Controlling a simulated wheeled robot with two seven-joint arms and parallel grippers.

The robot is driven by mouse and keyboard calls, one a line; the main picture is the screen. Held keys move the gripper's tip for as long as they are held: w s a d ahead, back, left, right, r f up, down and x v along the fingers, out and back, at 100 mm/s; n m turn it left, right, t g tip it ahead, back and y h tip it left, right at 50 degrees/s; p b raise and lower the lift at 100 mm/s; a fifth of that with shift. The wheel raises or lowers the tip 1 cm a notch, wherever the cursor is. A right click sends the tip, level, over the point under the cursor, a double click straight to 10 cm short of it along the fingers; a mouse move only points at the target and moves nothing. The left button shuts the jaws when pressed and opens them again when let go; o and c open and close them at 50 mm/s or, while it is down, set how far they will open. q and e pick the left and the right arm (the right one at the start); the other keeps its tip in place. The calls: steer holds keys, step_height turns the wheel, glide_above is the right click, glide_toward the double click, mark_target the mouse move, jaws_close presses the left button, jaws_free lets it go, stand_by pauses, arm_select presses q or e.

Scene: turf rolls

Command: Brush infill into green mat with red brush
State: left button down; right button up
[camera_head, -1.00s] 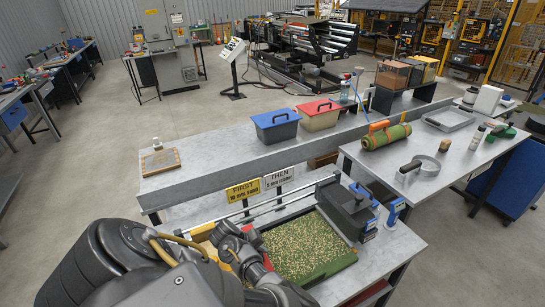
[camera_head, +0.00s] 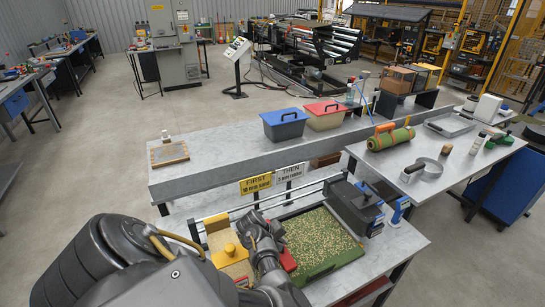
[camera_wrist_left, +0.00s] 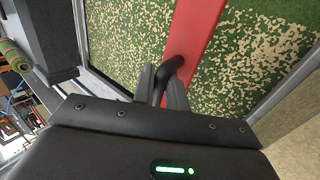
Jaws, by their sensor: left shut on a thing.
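The green mat (camera_head: 318,240) lies in a tray on the near bench, covered with tan infill specks; a plain green strip shows along its front edge. It also fills the top of the left wrist view (camera_wrist_left: 255,50), with specks on both sides of the brush. The red brush (camera_head: 288,259) lies across the mat's left part, partly hidden by my arm. In the left wrist view the red brush (camera_wrist_left: 197,25) is a long bar with a black handle (camera_wrist_left: 170,72). My left gripper (camera_head: 270,243) is shut on that handle. My right gripper is not in view.
A yellow-handled block (camera_head: 230,253) sits in a tan-filled tray left of the mat. A dark box-shaped unit (camera_head: 355,207) stands at the mat's right end. Blue (camera_head: 284,125) and red-lidded (camera_head: 325,116) bins stand on the bench behind. A rolled green mat (camera_head: 390,138) lies farther right.

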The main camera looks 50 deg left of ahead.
arm_select(q)
steer(key=w+d+b, duration=0.3)
steer(key=w, duration=0.7)
steer(key=w+d+b, duration=0.3)
steer(key=w+b, duration=0.1)
steer(key=w, duration=0.6)
steer(key=shift+w, duration=0.25)
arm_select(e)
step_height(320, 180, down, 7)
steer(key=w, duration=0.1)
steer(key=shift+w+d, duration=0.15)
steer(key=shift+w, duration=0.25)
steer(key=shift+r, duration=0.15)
arm_select(q)
steer(key=shift+s+a+p, duration=0.3)
steer(key=shift+s+p, duration=0.1)
steer(key=shift+s, duration=0.1)
steer(key=shift+s+a+p, duration=0.25)
steer(key=shift+s+p, duration=0.1)
steer(key=shift+s, duration=0.1)
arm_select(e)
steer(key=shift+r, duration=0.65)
